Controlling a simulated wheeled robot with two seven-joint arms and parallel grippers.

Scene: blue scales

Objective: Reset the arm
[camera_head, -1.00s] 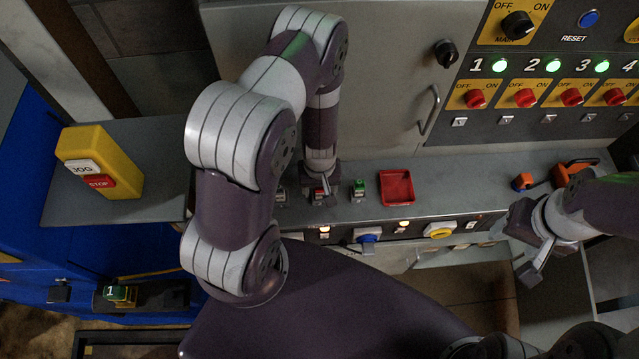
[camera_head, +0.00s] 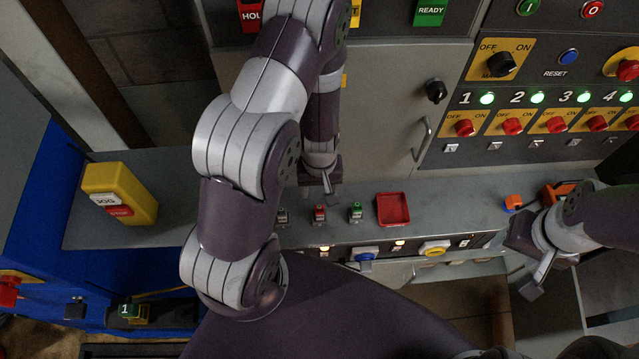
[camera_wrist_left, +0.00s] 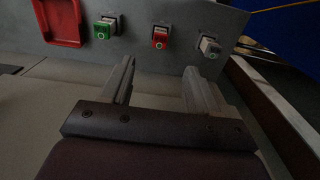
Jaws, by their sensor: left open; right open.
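My left arm comes in from the left in the head view, and its gripper (camera_head: 326,188) hangs above the grey ledge behind a row of small blocks. In the left wrist view the left gripper (camera_wrist_left: 158,85) has its two fingers apart with nothing between them. The red block (camera_head: 319,213), the green block (camera_head: 356,211) and the grey block (camera_head: 283,214) stand on the ledge, clear of the fingers. My right gripper (camera_head: 538,262) is at the right, open and empty, in front of the ledge.
A red tray (camera_head: 407,209) sits on the ledge (camera_head: 455,200) right of the blocks. An orange tool (camera_head: 558,190) lies near my right arm. A yellow JOG/STOP box (camera_head: 120,194) stands at left. A panel with red switches (camera_head: 512,126) and a grey cabinet door (camera_head: 385,110) rise behind.

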